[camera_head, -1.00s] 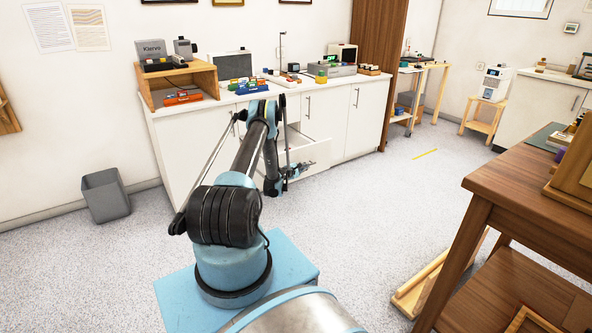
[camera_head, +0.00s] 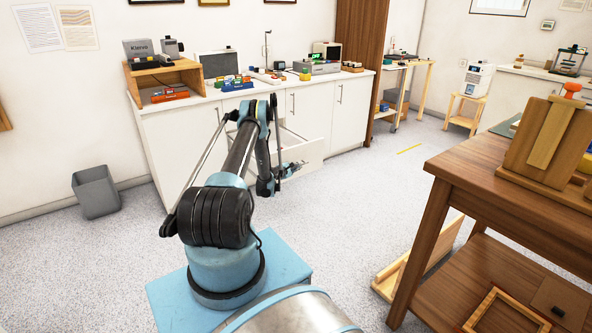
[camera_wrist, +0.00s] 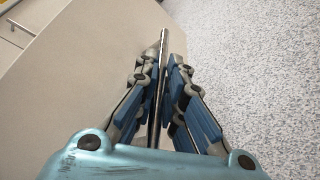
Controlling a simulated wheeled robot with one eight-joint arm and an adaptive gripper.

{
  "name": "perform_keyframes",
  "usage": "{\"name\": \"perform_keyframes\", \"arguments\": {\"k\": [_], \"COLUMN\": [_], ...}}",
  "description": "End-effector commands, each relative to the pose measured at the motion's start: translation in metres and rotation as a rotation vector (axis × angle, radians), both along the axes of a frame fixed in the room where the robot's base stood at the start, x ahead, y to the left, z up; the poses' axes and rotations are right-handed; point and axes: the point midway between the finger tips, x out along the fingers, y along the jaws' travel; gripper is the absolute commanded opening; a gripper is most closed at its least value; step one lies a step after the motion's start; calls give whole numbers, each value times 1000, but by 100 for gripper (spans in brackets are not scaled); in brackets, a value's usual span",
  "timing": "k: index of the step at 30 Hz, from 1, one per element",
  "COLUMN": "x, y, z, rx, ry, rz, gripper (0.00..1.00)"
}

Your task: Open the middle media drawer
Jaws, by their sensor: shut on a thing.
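The media drawer (camera_head: 312,154) is in the white cabinet's lower middle part and stands pulled out, with part of its inside showing. My gripper (camera_head: 301,165) is at its front face, low above the floor. In the wrist view, my gripper's fingers (camera_wrist: 163,75) are shut around a thin metal bar handle (camera_wrist: 164,45), with the pale drawer front (camera_wrist: 85,75) beside it on the left. My arm hides the drawer's left part and some of the cabinet front.
The white cabinet (camera_head: 348,115) has a worktop crowded with small devices. A grey bin (camera_head: 97,191) stands on the floor at left. A brown wooden table (camera_head: 470,165) is close at right, with a wooden frame (camera_head: 395,262) on the floor by it. The floor around the drawer is clear.

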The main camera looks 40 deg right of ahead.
Motion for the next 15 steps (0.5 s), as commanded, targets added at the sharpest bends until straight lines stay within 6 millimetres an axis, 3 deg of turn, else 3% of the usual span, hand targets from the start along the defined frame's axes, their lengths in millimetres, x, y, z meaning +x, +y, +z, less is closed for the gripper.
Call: {"name": "perform_keyframes", "arguments": {"k": [2, 4, 15], "x": [0, 1, 1], "y": [1, 1, 2], "z": [-1, -1, 1], "rx": [2, 1, 1], "ry": [-1, -1, -1], "rz": [0, 1, 2], "gripper": [0, 18, 18]}}
